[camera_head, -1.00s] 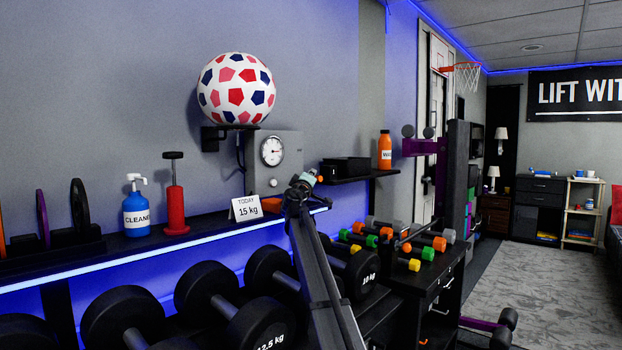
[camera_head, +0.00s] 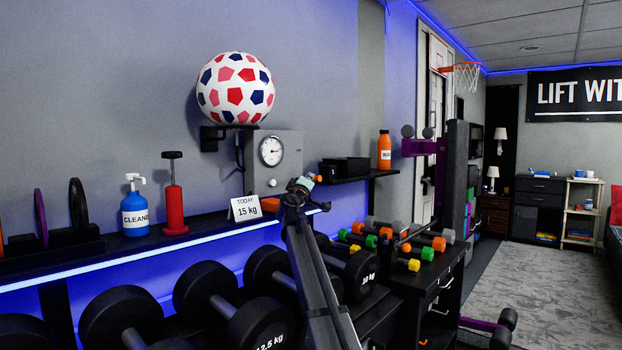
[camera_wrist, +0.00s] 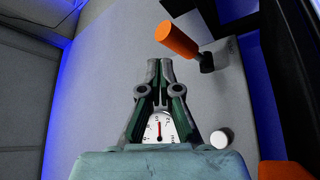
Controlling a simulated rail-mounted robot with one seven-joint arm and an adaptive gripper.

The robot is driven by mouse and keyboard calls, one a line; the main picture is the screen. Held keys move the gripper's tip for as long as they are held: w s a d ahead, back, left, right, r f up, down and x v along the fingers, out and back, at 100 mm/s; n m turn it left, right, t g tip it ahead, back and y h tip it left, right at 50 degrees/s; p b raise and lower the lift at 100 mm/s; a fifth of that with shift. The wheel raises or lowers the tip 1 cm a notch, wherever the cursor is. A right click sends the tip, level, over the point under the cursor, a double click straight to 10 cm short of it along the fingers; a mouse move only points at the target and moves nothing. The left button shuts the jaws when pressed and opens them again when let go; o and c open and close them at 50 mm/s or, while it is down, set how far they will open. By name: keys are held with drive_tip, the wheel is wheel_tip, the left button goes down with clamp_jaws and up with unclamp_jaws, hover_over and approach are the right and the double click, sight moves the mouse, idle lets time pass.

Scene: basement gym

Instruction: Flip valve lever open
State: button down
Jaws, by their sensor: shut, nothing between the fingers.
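The valve lever (camera_wrist: 178,40) is an orange handle on a black fitting (camera_wrist: 206,62), beyond and to the right of my fingertips in the wrist view. In the head view only a small orange bit of it (camera_head: 317,178) shows, just right of my gripper (camera_head: 301,185). My gripper also shows in the wrist view (camera_wrist: 160,66), with its fingers closed together and empty. A gap shows between the fingertips and the lever in the wrist view; depth is hard to judge. My gripper hides part of the fitting in the head view.
A grey box with a dial gauge (camera_head: 271,151) and a pale knob (camera_head: 272,183) is behind my gripper; a ball (camera_head: 236,90) sits above. A shelf (camera_head: 347,176) holds an orange bottle (camera_head: 384,150). A "15 kg" card (camera_head: 245,208) and orange block (camera_head: 270,205) stand left; dumbbells lie below.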

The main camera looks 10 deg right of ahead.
drive_tip(key=s+a, duration=0.4)
drive_tip(key=s, duration=0.5)
drive_tip(key=shift+r, duration=0.3)
drive_tip(key=shift+s, duration=0.1)
